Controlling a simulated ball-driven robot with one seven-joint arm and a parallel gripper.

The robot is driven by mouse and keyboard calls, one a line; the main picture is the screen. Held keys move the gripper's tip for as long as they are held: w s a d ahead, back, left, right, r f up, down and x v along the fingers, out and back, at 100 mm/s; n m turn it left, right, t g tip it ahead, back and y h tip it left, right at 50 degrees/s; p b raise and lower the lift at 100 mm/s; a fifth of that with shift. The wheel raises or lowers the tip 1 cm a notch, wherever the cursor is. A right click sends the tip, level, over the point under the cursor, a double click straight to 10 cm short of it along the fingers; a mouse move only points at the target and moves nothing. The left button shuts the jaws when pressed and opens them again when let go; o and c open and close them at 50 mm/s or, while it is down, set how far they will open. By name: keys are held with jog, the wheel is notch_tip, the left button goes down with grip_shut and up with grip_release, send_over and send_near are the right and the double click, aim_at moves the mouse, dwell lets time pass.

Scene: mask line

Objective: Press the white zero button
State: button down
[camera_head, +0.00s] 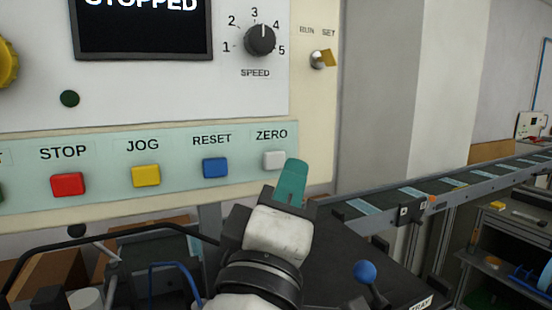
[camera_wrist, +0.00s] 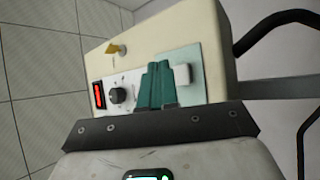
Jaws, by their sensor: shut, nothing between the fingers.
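The white zero button (camera_head: 275,160) sits at the right end of the pale green button strip, under the ZERO label. It also shows in the wrist view (camera_wrist: 183,75), just right of the fingertips. My gripper (camera_head: 293,172) has teal fingers shut together with nothing between them. In the head view its tips are just right of and slightly below the button, overlapping its right edge. In the wrist view the fingers (camera_wrist: 158,70) point at the panel. I cannot tell whether the tips touch the button or panel.
Blue reset (camera_head: 215,168), yellow jog (camera_head: 146,176) and red stop (camera_head: 68,185) buttons sit left of the zero button. Above are a speed knob (camera_head: 260,40), a key switch (camera_head: 322,59) and a screen (camera_head: 140,25) reading STOPPED. A conveyor (camera_head: 440,187) runs off to the right.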

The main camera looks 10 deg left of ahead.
jog(key=s+d, duration=0.2)
jog(key=s, duration=0.1)
jog(key=shift+p, duration=0.35)
dwell(0.4)
